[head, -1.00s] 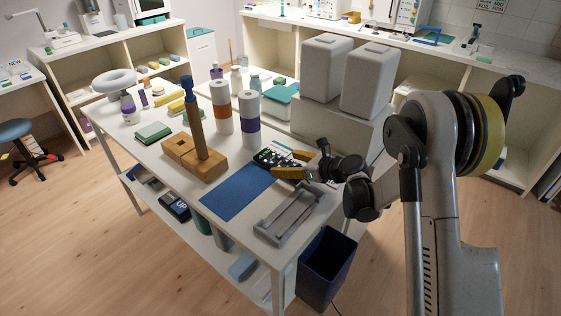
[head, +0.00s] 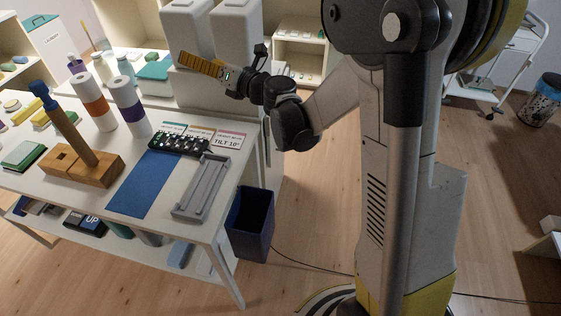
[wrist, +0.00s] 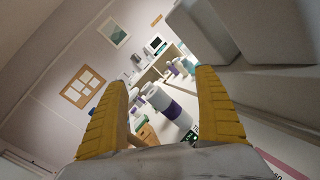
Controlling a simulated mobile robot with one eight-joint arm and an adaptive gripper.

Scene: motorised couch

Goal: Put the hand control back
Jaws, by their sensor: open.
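The hand control (head: 180,145), a dark bar with several light and green buttons, lies on the white table beyond a grey open holder (head: 201,190). The holder is empty, at the table's right front. My gripper (head: 186,59), with yellow ridged fingers, is raised above the table's far right, in front of the white blocks and apart from the hand control. It is open and empty. In the wrist view its fingers (wrist: 162,80) stand wide apart, and a dark piece with green marks, likely the hand control (wrist: 192,135), shows low beside the right finger.
A blue mat (head: 146,184) lies left of the holder. A wooden block with a leaning post (head: 82,162) and wrapped rolls (head: 131,107) stand further left. Printed cards (head: 229,139) lie behind the holder. A dark blue bin (head: 250,225) stands beside the table.

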